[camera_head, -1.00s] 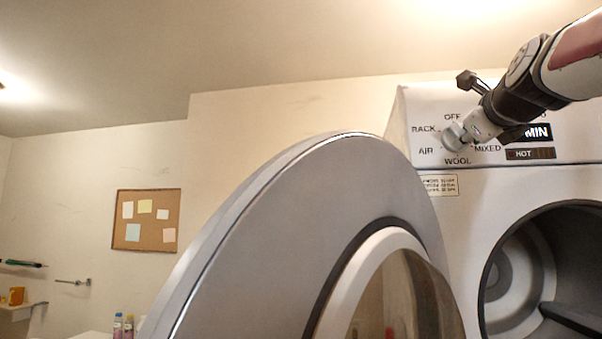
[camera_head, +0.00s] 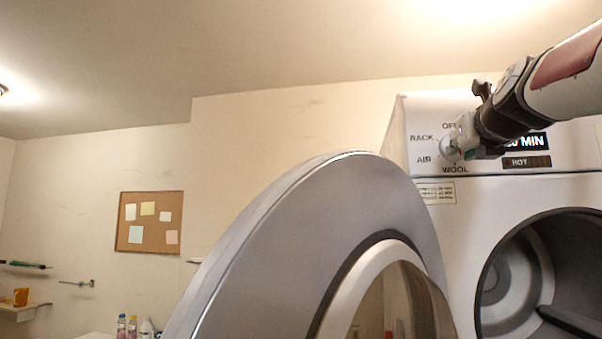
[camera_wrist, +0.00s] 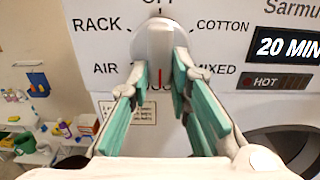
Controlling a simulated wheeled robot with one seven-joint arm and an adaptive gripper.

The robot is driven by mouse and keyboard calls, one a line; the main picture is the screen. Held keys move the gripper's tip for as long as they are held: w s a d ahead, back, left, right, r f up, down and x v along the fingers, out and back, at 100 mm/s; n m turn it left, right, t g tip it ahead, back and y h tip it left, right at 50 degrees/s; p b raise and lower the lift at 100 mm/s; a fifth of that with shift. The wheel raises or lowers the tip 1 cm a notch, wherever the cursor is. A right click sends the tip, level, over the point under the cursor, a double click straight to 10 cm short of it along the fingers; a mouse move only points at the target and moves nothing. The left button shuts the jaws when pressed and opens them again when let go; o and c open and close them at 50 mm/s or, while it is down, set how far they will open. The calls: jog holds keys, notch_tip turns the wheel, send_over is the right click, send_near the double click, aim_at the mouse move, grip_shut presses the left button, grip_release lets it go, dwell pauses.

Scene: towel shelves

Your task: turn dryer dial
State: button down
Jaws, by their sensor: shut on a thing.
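The dryer's white dial (camera_wrist: 158,45) sits at the centre of a ring of labels: RACK, AIR, COTTON, MIXED and, partly covered, OFF and WOOL. A thin red mark shows at its lower edge, pointing down. In the head view the dial (camera_head: 447,149) is largely hidden behind my gripper (camera_head: 462,140). In the wrist view my gripper (camera_wrist: 160,72) has its teal-padded fingers on the left and right sides of the dial, shut on it. The dryer (camera_head: 440,225) is white, and its control panel faces me.
The round dryer door (camera_head: 265,245) stands open left of the drum opening (camera_head: 550,265). A display (camera_wrist: 287,47) reads 20 MIN, above a HOT label (camera_wrist: 275,82). A corkboard (camera_head: 148,222) hangs on the far wall, with bottles (camera_head: 127,326) below it.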

jog(key=shift+f, duration=0.15)
jog(key=c, duration=1.5)
grip_release()
jog(key=v, duration=1.2)
jog(key=shift+s, duration=0.1)
